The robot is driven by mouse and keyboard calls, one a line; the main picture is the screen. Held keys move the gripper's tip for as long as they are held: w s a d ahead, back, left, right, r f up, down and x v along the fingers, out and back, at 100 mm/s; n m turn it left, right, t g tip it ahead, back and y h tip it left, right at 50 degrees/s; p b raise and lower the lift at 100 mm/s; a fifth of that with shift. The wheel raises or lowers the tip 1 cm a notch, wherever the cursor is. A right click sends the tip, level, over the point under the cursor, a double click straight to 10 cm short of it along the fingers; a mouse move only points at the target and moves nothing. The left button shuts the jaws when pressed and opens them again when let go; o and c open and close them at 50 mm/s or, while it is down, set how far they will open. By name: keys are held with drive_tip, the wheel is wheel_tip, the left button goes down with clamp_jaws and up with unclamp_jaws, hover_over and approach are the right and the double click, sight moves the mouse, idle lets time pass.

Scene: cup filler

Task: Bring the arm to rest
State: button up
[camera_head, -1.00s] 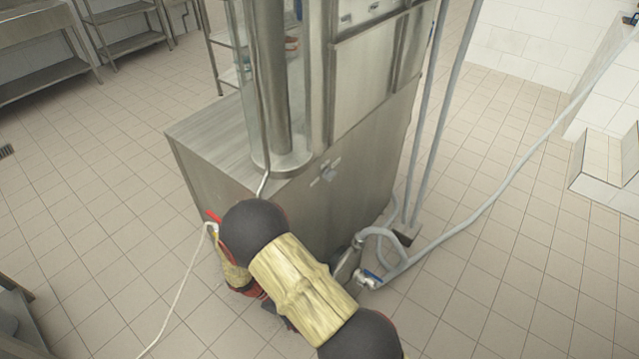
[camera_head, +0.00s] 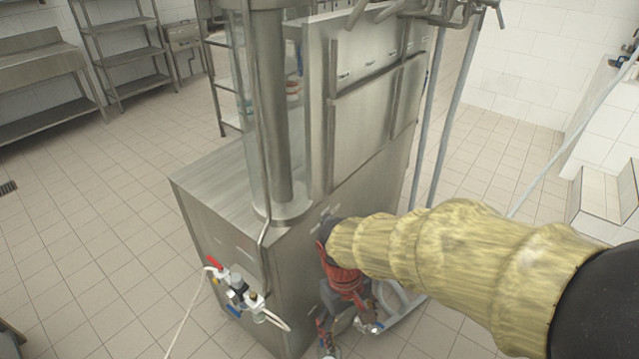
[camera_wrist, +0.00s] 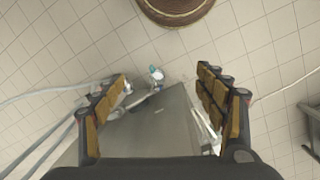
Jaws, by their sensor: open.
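My gripper (camera_wrist: 163,82) is open, with its padded fingers wide apart in the wrist view. No object shows held between them. In the head view my gripper (camera_head: 345,328) points down beside the lower front of the steel cup filler (camera_head: 240,250). The yellow-sleeved arm reaches in from the right edge. The filler's top also shows in the wrist view (camera_wrist: 150,125), and a small valve with a teal handle (camera_wrist: 156,74) shows between the fingers. I cannot tell whether the gripper touches anything.
A valve cluster with a red handle (camera_head: 215,264) sticks out at the filler's left, with a white hose (camera_head: 187,318). Grey hoses (camera_head: 402,310) run behind the gripper. Steel shelves (camera_head: 118,55) stand at the back left. Tiled floor (camera_head: 110,220) is clear at left.

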drive_tip(key=s+d+r+m+t+p, duration=0.1)
drive_tip(key=s+d+r+m+t, duration=0.1)
drive_tip(key=d+r, duration=0.4)
drive_tip(key=s+d+r+m+t+y+p, duration=0.1)
drive_tip(key=s+d+r+m+t, duration=0.2)
drive_tip(key=r, duration=1)
drive_tip(key=s+d+t, duration=0.1)
drive_tip(key=s+d, duration=0.1)
drive_tip(key=d, duration=0.1)
drive_tip(key=shift+d+r+t, duration=0.15)
drive_tip(key=shift+r+t, duration=0.15)
drive_tip(key=shift+r, duration=0.1)
drive_tip(key=shift+f, duration=0.15)
